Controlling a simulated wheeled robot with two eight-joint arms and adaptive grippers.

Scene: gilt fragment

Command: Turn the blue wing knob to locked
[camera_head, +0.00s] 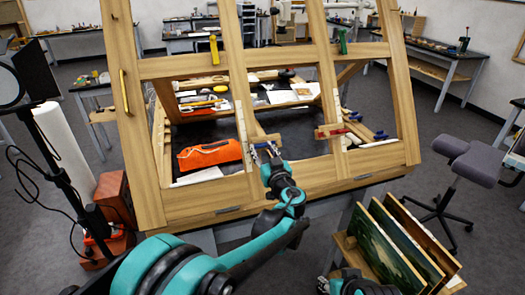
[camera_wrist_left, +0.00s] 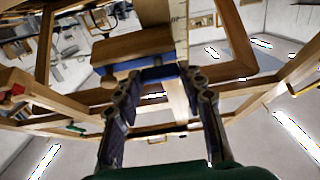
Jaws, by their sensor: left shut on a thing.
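The blue wing knob (camera_head: 265,147) is on the front of the wooden easel frame, by a small wooden block at the lower middle. My left gripper (camera_head: 268,155) reaches it from below and is shut on it. In the left wrist view the blue knob (camera_wrist_left: 152,70) shows as a blue bar under the wooden block (camera_wrist_left: 135,46), between the tips of my left gripper (camera_wrist_left: 162,80). The fingers cover part of the knob, and I cannot read a locked mark.
A red knob (camera_head: 331,132), a yellow knob (camera_head: 213,48) and a green knob (camera_head: 343,42) sit on the same wooden frame (camera_head: 290,178). An orange toolbox (camera_head: 210,153) lies behind it. Framed panels (camera_head: 398,245) stand at lower right, near a grey stool (camera_head: 470,160).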

